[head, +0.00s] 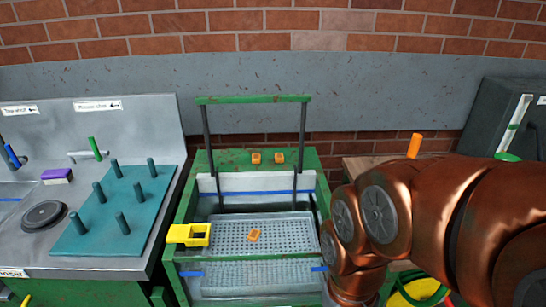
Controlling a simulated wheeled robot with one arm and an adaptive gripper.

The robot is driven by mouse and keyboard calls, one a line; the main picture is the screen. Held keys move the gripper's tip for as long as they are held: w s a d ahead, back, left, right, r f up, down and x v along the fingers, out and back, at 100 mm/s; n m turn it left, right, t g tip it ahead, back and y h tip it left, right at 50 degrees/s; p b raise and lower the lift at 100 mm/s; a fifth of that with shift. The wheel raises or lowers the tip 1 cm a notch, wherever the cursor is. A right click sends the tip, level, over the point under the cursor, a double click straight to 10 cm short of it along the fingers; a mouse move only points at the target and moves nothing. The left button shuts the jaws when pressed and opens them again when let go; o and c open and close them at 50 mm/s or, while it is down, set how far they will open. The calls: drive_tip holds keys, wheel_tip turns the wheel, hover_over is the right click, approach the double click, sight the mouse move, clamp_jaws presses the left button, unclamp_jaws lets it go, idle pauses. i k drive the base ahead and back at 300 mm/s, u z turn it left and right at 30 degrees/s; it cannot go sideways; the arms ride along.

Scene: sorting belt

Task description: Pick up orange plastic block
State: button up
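A small orange block (254,236) lies on the grey perforated tray (290,238) in the middle of the green-framed belt station. Two more small orange pieces, a left one (256,158) and a right one (279,158), sit side by side on the green ledge at the back of the station. My copper-coloured arm comes in from the right and bends down at the right side of the station. My gripper is not visible in this view. All three orange pieces are clear of the arm.
A yellow open box (189,234) sits at the tray's left edge. A green bar (253,100) on dark posts rises above the station. At left, a teal board (121,215) with upright pegs lies on a metal counter. An orange cylinder (414,146) stands behind my arm.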

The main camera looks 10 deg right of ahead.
sight(256, 158)
drive_tip(key=z, duration=0.05)
drive_tip(key=k, duration=1.15)
drive_tip(key=u, duration=0.9)
drive_tip(key=i, duration=0.75)
drive_tip(key=u, duration=0.45)
drive_tip(key=i, duration=0.7)
drive_tip(key=z, duration=0.65)
drive_tip(key=i, duration=0.6)
drive_tip(key=z, duration=0.55)
